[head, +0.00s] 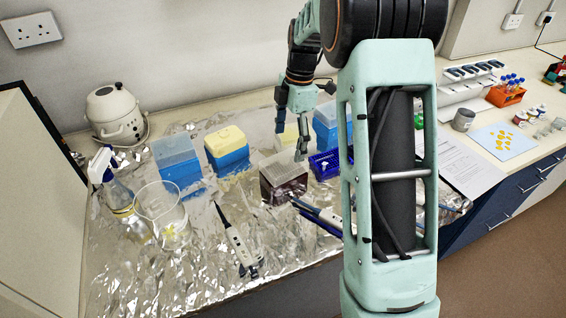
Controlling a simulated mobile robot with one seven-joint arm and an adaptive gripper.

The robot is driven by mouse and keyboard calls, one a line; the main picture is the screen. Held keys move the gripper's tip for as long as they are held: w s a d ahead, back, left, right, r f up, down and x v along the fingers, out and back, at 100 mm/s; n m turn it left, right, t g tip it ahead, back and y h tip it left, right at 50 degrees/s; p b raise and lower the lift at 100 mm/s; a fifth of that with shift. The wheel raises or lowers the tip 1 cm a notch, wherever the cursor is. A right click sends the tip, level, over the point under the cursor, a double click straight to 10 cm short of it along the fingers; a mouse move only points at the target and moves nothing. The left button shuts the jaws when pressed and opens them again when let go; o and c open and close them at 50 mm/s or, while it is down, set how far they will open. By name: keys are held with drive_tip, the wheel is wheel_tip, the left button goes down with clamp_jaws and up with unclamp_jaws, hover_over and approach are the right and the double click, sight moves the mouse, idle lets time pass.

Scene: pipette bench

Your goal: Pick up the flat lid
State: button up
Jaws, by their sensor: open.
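My gripper (301,148) points down over the middle of the foil-covered bench, open, with nothing seen between its fingers. It appears above or just behind a dark tip box (283,180) with a greyish top. A pale yellow piece (287,138) shows partly behind my gripper; I cannot tell whether it is the flat lid. To the left are a blue box with a yellow lid (225,138) and a blue box with a translucent blue lid (174,150). Another blue box (325,125) stands right of my gripper, partly hidden by my arm.
A dark blue open rack (324,164) is close right of the dark box. Pipettes (238,243) lie in front. A glass beaker (162,212) and spray bottle (118,188) stand left. An orange tube rack (506,95) is far right. My arm hides part of the bench.

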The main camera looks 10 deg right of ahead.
sight(284, 159)
drive_tip(key=shift+s+a+f+p, duration=0.1)
drive_tip(key=shift+a+f+p, duration=0.15)
drive_tip(key=shift+f, duration=0.85)
drive_tip(key=shift+a+f+p, duration=0.2)
drive_tip(key=shift+a+f, duration=0.05)
drive_tip(key=shift+f, duration=0.8)
drive_tip(key=shift+s+a+f+p, duration=0.1)
drive_tip(key=shift+a+f+p, duration=0.15)
drive_tip(key=shift+f, duration=0.85)
drive_tip(key=c, duration=1.1)
drive_tip(key=shift+r, duration=0.15)
